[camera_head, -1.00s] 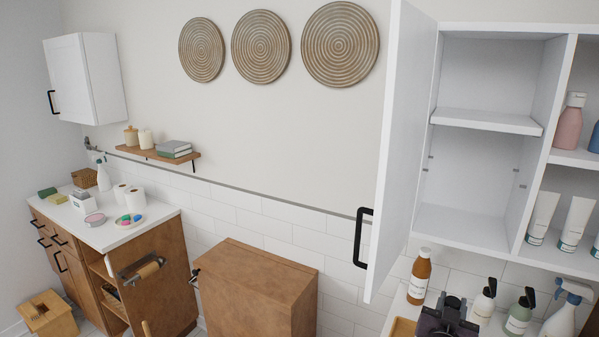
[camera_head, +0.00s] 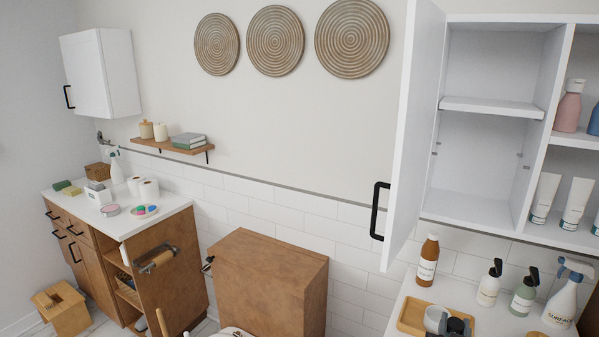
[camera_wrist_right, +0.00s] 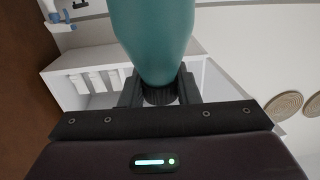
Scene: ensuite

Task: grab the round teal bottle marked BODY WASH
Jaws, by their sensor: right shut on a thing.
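A teal bottle (camera_wrist_right: 152,40) with a rounded body fills the top middle of the right wrist view. My right gripper (camera_wrist_right: 160,92) is shut on it at its dark ridged end, with one finger on each side. No lettering shows on the visible side, and its far end is out of the frame. In the head view only a dark part of my right gripper (camera_head: 457,327) shows at the bottom edge, and the teal bottle is not seen there. My left gripper is in neither view.
A wooden tray (camera_head: 408,319) with a white cup (camera_head: 436,317) lies on the right counter. An amber bottle (camera_head: 428,262), a white pump bottle (camera_head: 489,286), a sage-green pump bottle (camera_head: 523,297) and a spray bottle (camera_head: 562,303) stand behind. The open cabinet door (camera_head: 408,150) juts out above.

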